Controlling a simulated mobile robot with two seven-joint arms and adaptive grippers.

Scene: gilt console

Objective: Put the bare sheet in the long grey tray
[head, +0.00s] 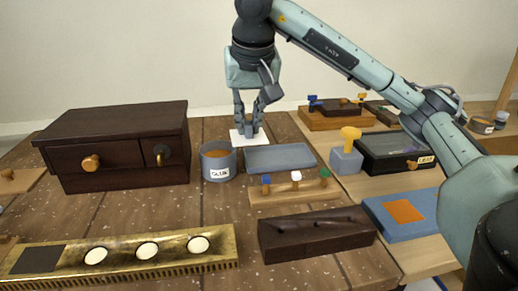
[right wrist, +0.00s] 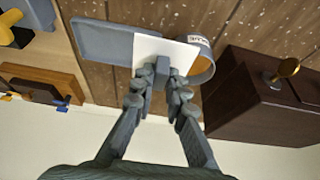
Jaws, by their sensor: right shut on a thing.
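The bare sheet (head: 238,138) is a plain white rectangle behind the grey cup, at the back of the wooden table. In the right wrist view the sheet (right wrist: 150,49) has a small grey block on it. My right gripper (head: 250,133) is shut on this block, and its fingers (right wrist: 162,82) stand on either side of it. I cannot tell whether the sheet touches the table. The long grey tray (head: 280,158) lies just right of the cup, shallow and empty; the wrist view shows it too (right wrist: 100,40). My left gripper is not in view.
The labelled cup (head: 218,163) stands beside the tray. A rack with coloured pegs (head: 290,192) lies in front of the tray. A dark drawer chest (head: 115,150) stands left. A grey block with a yellow knob (head: 346,160) stands right of the tray.

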